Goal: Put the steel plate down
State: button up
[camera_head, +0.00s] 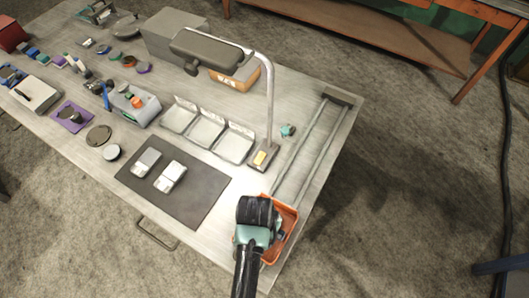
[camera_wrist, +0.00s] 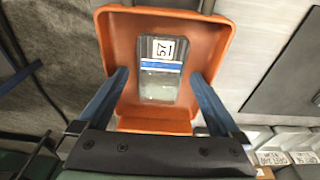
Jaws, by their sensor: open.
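A grey steel plate (camera_wrist: 160,85) with a white "57" label and a blue stripe lies inside an orange tray (camera_wrist: 118,40) in the wrist view. My gripper (camera_wrist: 160,76) is open, its two blue fingers spread apart on either side of the plate with a gap on both sides. Nothing is held between them. In the head view the orange tray (camera_head: 291,219) is at the table's near right corner, partly hidden under my gripper (camera_head: 262,238). The plate cannot be made out clearly there.
A dark mat (camera_head: 205,205) with two small pale blocks lies left of the tray. Behind it are three shallow labelled trays (camera_head: 206,132) and a lamp (camera_head: 268,110). Two rails (camera_head: 300,145) run behind the orange tray. The left of the table is crowded with small items.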

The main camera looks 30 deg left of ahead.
notch_tip(320, 180, up, 12)
jog(key=s, duration=0.2)
jog(key=w+r+t+y, duration=0.2)
jog(key=w+r+t, duration=0.6)
jog(key=w+r, duration=0.8)
jog(key=w+d+r+t, duration=0.2)
jog(key=r+t, duration=0.1)
jog(key=r, duration=0.5)
jog(key=w+d+r+t, duration=0.1)
jog(key=w+r+t, duration=0.1)
jog(key=r, duration=0.7)
jog(key=s+d+r+t, duration=0.2)
jog(key=s+r+t, duration=0.2)
jog(key=r, duration=0.6)
jog(key=s+d+r+t+h, duration=0.1)
jog(key=s+d+r+t, duration=0.2)
jog(key=r, duration=0.7)
jog(key=s+d+r+t+h, duration=0.1)
jog(key=s+d+r+t, duration=0.2)
jog(key=r, duration=0.8)
jog(key=s+t, duration=0.2)
jog(key=shift+t, duration=0.3)
jog(key=shift+d, duration=0.1)
jog(key=shift+f+b, duration=0.4)
jog(key=shift+f, duration=0.1)
